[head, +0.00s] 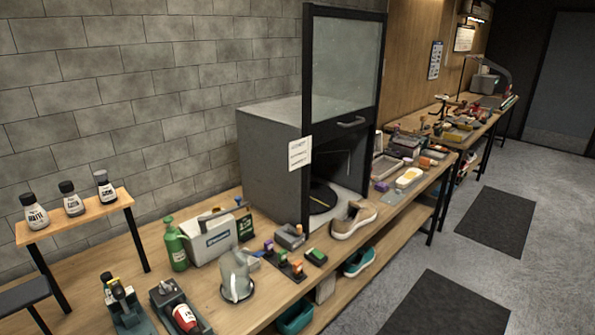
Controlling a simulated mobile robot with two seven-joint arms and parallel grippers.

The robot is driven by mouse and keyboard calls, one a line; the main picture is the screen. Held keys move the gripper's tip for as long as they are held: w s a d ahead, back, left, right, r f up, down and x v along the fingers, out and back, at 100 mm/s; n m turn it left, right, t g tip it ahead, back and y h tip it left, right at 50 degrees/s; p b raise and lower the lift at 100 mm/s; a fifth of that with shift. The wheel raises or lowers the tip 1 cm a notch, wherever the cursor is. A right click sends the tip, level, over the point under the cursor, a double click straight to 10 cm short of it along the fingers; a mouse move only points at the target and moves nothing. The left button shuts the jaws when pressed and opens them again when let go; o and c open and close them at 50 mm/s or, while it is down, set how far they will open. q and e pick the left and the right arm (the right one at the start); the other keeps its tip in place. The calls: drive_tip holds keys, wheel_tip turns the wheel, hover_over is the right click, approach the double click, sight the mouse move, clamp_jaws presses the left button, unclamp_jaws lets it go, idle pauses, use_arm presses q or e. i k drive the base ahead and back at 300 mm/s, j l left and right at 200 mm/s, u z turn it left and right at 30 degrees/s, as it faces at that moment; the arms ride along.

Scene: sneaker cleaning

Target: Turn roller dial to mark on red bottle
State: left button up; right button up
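A red bottle (185,318) with a white label lies tilted on a dark bench device (168,294) at the bottom of the head view, near the front left of the wooden bench. The device has a grey top part and may be the roller. Its dial and the mark are too small to make out. A second dark device (124,304) with a black and yellow top stands just left of it. Neither of my grippers shows in the head view.
A glass jug (236,276), a green spray bottle (175,245) and a pale case (209,238) stand on the bench. A grey cabinet (268,158) with a raised glass door is behind. Several bottles stand on a small shelf (85,216) at left. A beige sneaker (352,220) sits at the cabinet.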

sight(165, 289)
drive_tip(key=k+u, duration=0.2)
drive_tip(key=u, duration=0.95)
